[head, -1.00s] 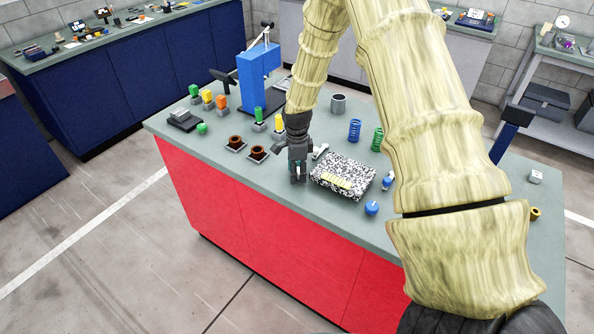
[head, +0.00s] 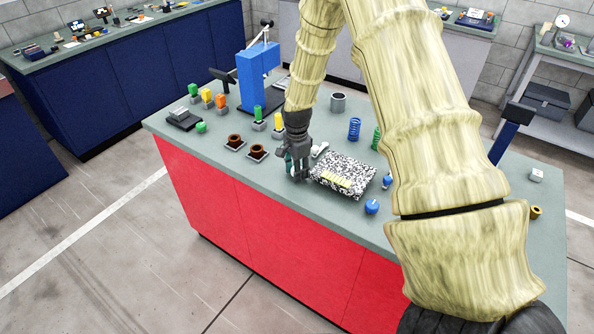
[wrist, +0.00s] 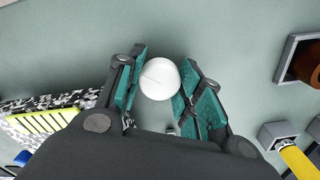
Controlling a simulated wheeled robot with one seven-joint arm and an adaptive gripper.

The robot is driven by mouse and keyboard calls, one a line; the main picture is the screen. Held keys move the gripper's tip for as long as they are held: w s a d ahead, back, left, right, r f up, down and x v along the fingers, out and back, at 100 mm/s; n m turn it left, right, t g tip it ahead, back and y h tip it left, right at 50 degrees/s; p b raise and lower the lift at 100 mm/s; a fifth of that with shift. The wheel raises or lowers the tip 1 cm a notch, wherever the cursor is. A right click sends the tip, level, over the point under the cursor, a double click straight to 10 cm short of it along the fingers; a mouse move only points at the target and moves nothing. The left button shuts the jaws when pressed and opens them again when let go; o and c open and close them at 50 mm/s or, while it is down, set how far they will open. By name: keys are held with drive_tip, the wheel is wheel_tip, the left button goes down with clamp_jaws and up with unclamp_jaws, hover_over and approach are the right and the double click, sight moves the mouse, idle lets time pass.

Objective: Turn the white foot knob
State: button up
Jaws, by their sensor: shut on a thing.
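The white foot knob (wrist: 159,79) shows in the wrist view as a round white cap with a thin dark line on its top. It sits between the teal pads of my gripper (wrist: 160,88), which is shut on it. In the head view my gripper (head: 298,172) points down at the bench top, just left of the speckled block. The knob is mostly hidden behind the fingers there.
The speckled block (head: 352,166) with a yellow ribbed strip lies close on the right. Two brown cups (head: 257,152) in square holders stand to the left. A blue knob (head: 372,207) is at the bench's front. A small pale part (head: 320,149) lies behind my gripper.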

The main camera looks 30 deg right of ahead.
drive_tip(key=n, duration=0.4)
drive_tip(key=shift+w+n+b, duration=0.1)
drive_tip(key=shift+n+b, duration=0.2)
drive_tip(key=n, duration=0.4)
drive_tip(key=shift+r+n, duration=0.1)
drive_tip(key=shift+n, duration=0.2)
drive_tip(key=n, duration=0.4)
drive_tip(key=shift+b, duration=0.35)
drive_tip(key=n, duration=0.5)
drive_tip(key=shift+d, duration=0.1)
drive_tip(key=n, duration=0.3)
drive_tip(key=shift+n, duration=0.3)
drive_tip(key=n, duration=0.4)
drive_tip(key=shift+n, duration=0.3)
drive_tip(key=n+p, duration=0.1)
drive_tip(key=n, duration=0.3)
drive_tip(key=shift+d, duration=0.1)
drive_tip(key=n+p, duration=0.1)
drive_tip(key=n, duration=0.3)
drive_tip(key=shift+n, duration=0.5)
